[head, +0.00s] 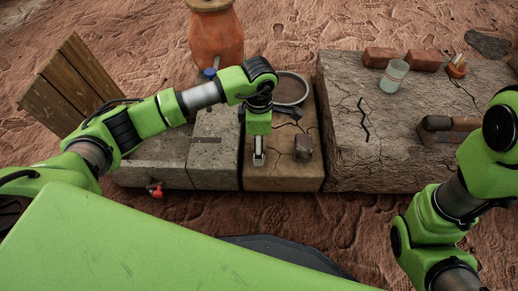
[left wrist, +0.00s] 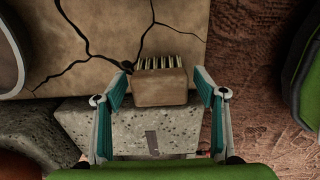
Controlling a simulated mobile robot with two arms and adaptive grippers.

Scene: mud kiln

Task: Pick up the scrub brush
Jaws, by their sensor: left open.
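The scrub brush (left wrist: 160,86), a brown block with a row of pale bristles, lies on a tan cracked block (head: 283,180). In the head view the brush (head: 303,148) is a small dark brown block just right of my left gripper (head: 259,159). My left gripper points down over the tan block, open and empty. In the left wrist view the brush appears between its two spread teal fingertips, with no clear contact. My right arm enters at the right; its gripper is outside the picture.
A grey stone block (head: 213,150) adjoins on the left. Behind the brush is a round pan (head: 291,90). A larger cracked slab (head: 352,150) at right holds a glass (head: 393,76), bricks (head: 380,57) and a brown item (head: 448,128). A clay pot (head: 215,35) stands behind.

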